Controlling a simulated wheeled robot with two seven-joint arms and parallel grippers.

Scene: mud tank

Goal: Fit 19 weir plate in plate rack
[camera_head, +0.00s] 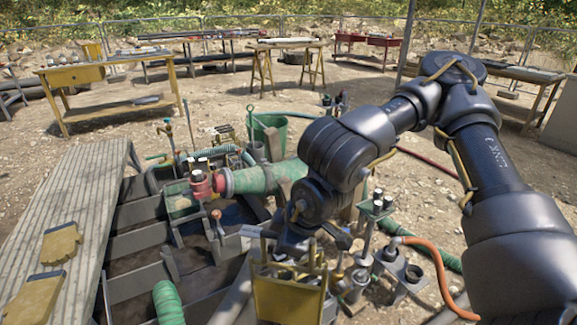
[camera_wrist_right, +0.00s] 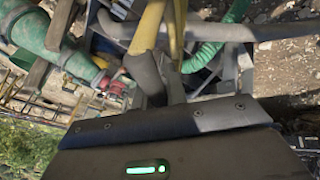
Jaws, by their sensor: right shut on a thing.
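My right gripper (camera_head: 296,246) hangs at the lower middle of the head view, at the top of a yellow upright panel (camera_head: 290,300) with narrow uprights. In the right wrist view my right gripper (camera_wrist_right: 160,82) is shut on a yellow piece (camera_wrist_right: 149,28), seen almost edge-on; I take it for the weir plate. A second yellow strip (camera_wrist_right: 179,30) runs close beside it. I cannot tell which yellow part belongs to the plate rack, nor whether the plate is in a slot. My fingers and wrist hide the contact. My left gripper is out of view.
A green pipe (camera_head: 262,178) and red fitting (camera_head: 200,184) stand behind. Several valves and posts (camera_head: 377,205) crowd the right side.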

